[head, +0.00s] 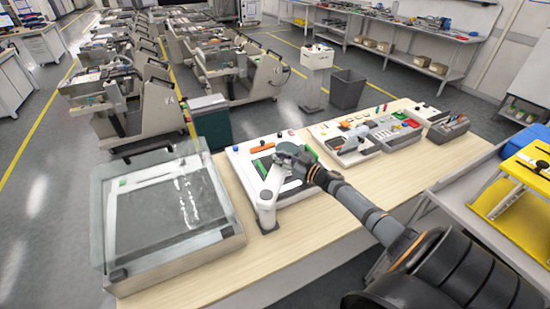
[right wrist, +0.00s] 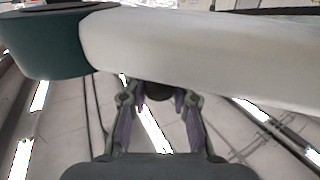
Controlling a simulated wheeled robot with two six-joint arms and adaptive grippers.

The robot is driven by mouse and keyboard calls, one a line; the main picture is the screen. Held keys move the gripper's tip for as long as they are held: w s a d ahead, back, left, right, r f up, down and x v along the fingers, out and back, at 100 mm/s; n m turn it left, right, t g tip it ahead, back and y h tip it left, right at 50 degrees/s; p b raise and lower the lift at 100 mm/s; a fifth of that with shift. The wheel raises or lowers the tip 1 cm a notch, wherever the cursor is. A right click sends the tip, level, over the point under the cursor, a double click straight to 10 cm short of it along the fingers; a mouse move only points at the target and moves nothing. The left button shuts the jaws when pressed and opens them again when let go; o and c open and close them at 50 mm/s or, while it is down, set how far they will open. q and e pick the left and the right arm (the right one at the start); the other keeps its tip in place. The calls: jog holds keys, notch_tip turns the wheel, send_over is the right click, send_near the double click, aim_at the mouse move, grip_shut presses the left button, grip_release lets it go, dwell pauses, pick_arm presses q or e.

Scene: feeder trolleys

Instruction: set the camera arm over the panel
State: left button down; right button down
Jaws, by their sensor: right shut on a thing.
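The camera arm (head: 267,203) is a white post and bar at the front edge of the white panel (head: 239,163), which has green and orange parts. Its upper end runs back toward my right gripper (head: 283,158). In the right wrist view the white bar of the camera arm (right wrist: 210,52) crosses the top, with a dark green cylinder (right wrist: 42,45) at its left end. The fingers of my right gripper (right wrist: 158,102) are closed in around a dark round piece (right wrist: 158,90) under the bar. The exact contact is partly hidden. My left gripper is out of view.
A tray with a clear cover (head: 165,215) stands left of the panel on the wooden table (head: 290,225). Trays with small coloured parts (head: 370,130) stand to the right. A shelf trolley with a yellow stand (head: 515,195) is at the far right. Feeder trolleys (head: 225,60) stand behind.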

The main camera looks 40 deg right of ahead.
jog(key=shift+s+a+f, duration=0.1)
jog(key=shift+a+f, duration=0.1)
jog(key=shift+f, duration=0.1)
jog(key=c, duration=1.6)
grip_release()
jog(key=shift+c, duration=0.2)
jog(key=o, duration=0.5)
jog(key=shift+a+r, duration=0.2)
jog(key=shift+r, duration=0.1)
jog(key=shift+d, duration=0.15)
jog(key=shift+d, duration=0.1)
jog(key=shift+s+d+f, duration=0.1)
jog(key=shift+s, duration=0.3)
jog(key=v, duration=1.1)
jog(key=shift+s, duration=0.1)
